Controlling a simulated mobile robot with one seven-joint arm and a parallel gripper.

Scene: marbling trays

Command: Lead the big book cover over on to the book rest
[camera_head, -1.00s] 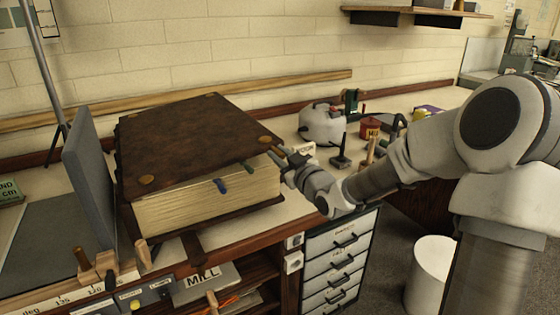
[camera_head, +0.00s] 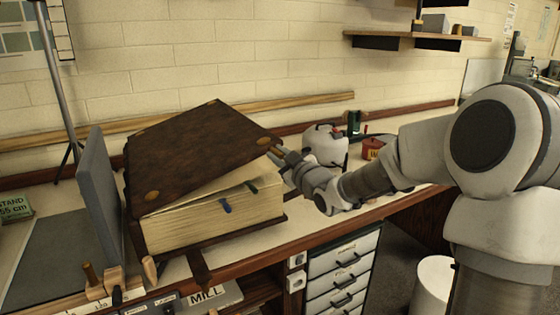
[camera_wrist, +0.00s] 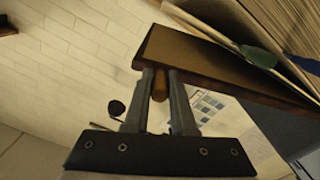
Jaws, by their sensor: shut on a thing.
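The big book lies on the bench with its thick page block (camera_head: 185,226) facing me. Its dark brown cover (camera_head: 200,148) is lifted at the right edge and tilts down toward the left, leaving a wedge-shaped gap over the pages. My gripper (camera_head: 276,155) is at the cover's right front corner. In the wrist view my gripper (camera_wrist: 161,82) is shut on the cover's edge (camera_wrist: 225,68), with a light brown peg-like piece between the fingers. The grey upright board of the book rest (camera_head: 95,195) stands just left of the book.
A green and a blue tab stick out of the pages. A white canister (camera_head: 325,145) and a red tin (camera_head: 373,148) stand behind my arm. Wooden pegs (camera_head: 92,280) stand at the bench's front left. A drawer unit (camera_head: 343,265) is below the bench.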

